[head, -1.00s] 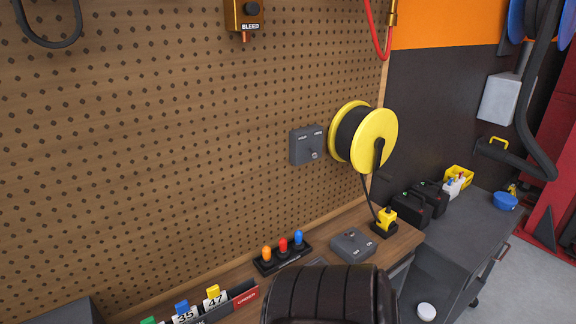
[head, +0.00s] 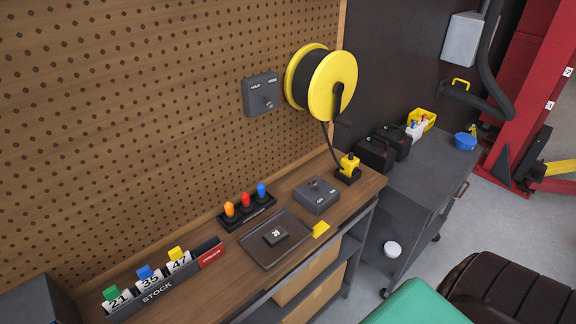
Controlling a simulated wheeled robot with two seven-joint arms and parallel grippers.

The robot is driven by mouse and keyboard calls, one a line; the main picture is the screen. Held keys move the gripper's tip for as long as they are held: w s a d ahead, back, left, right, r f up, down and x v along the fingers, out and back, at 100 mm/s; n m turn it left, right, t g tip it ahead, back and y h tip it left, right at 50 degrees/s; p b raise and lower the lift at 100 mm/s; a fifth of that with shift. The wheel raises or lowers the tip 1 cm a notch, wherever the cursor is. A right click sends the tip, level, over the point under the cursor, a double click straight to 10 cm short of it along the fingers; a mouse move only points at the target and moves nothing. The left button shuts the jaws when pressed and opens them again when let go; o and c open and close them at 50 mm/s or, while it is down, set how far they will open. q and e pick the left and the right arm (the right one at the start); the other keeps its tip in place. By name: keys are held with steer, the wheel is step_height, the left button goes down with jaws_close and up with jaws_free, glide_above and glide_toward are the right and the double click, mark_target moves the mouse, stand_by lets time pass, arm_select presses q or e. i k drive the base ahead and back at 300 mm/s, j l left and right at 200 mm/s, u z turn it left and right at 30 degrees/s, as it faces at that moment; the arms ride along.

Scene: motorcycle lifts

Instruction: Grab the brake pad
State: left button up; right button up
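A small dark block with a white number on it (head: 275,235), which looks like the brake pad, lies on a shallow dark tray (head: 259,257) on the wooden workbench. The number is too small to read surely. A stock rack (head: 172,288) to the left of the tray holds cards marked 21, 35 and 47 with green, blue and yellow tops. Neither of my grippers is in view.
Orange, red and blue knobs (head: 246,205) stand behind the tray, a grey control box (head: 316,196) to its right. A yellow hose reel (head: 331,85) hangs above. A dark ribbed seat (head: 510,290) and green body (head: 415,305) fill the lower right.

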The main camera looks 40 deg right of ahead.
mark_target(277, 235)
steer(key=z, duration=1)
